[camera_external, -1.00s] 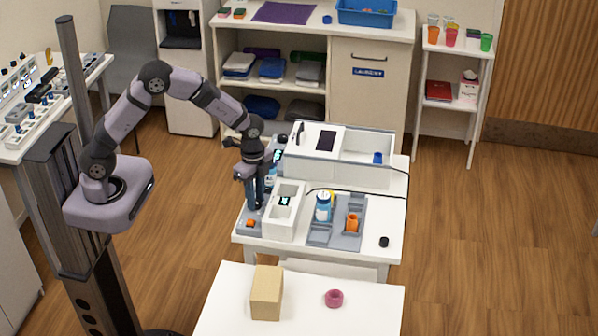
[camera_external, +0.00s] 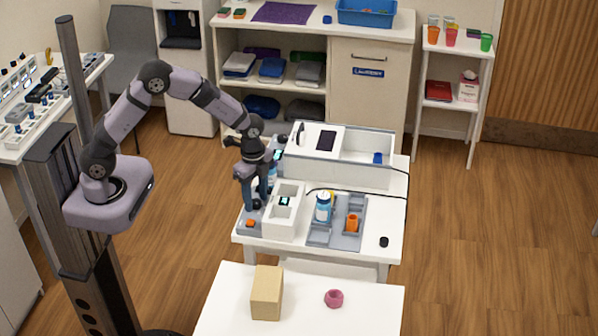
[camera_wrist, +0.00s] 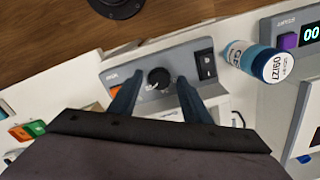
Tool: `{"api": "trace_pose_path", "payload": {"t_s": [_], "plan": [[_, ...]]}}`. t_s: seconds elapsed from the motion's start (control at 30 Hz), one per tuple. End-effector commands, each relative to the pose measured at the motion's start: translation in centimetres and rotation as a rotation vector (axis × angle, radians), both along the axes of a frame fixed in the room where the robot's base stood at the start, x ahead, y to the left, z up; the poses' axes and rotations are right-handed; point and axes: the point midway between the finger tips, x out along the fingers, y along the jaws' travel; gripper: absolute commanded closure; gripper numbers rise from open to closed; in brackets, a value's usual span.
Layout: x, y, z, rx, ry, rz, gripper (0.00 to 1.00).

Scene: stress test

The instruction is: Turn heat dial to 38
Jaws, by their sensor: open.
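A round black dial (camera_wrist: 158,78) with a light pointer mark sits on a grey control panel (camera_wrist: 143,73) in the wrist view. Small scale marks lie by it, too small to read. My gripper (camera_wrist: 157,90) is open, its two blue fingers on either side of the dial with gaps visible. Whether the fingertips reach down to the dial's height I cannot tell.
A black rocker switch (camera_wrist: 205,65) is just right of the fingers. A labelled bottle (camera_wrist: 258,60) lies farther right in the wrist view. An orange button (camera_external: 250,223) is in front of the gripper. A grey tray (camera_external: 345,241) holds another bottle and an orange cup.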

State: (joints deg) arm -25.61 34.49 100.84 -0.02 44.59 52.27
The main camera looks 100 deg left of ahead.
Motion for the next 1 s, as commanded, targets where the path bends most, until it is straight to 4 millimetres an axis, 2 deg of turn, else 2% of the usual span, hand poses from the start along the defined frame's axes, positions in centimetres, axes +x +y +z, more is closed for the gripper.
{"api": "trace_pose_path", "payload": {"t_s": [0.17, 0.6, 1.0], "plan": [[0.1, 0.1, 1.1, 0.002, -0.003, 0.0, 0.56], [0.1, 0.0, 6.5, 0.002, -0.004, 0.0, 0.56], [0.0, 0.0, 7.3, 0.001, -0.003, 0.0, 0.56]]}}
